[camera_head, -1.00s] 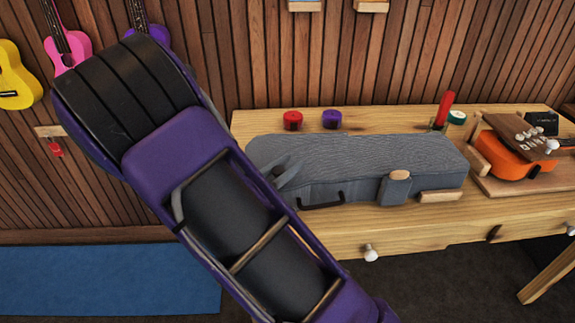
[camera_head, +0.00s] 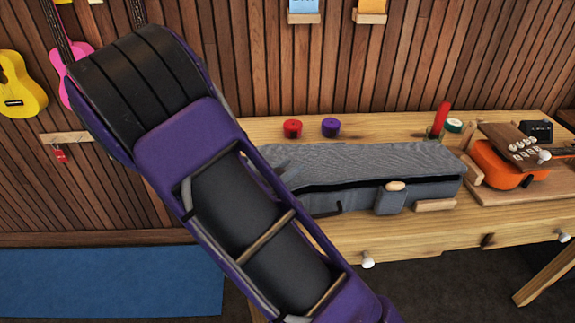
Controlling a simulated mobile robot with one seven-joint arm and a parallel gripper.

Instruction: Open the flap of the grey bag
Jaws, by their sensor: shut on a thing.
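The grey bag (camera_head: 388,200) lies lengthwise on the wooden workbench, with a dark handle and a front pocket on its near side. Its flap (camera_head: 385,160) is the grey top. The flap is slightly raised at the front, and a dark gap runs between it and the bag's body. My gripper (camera_head: 279,158) is at the bag's left end, mostly hidden behind my purple and black arm. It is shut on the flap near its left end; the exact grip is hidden.
A red spool (camera_head: 292,129) and a purple spool (camera_head: 330,127) stand behind the bag. An orange ukulele (camera_head: 497,166) rests on a stand to the right. A small wooden block (camera_head: 434,205) lies at the bag's front right. The workbench (camera_head: 420,233) has clear space in front.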

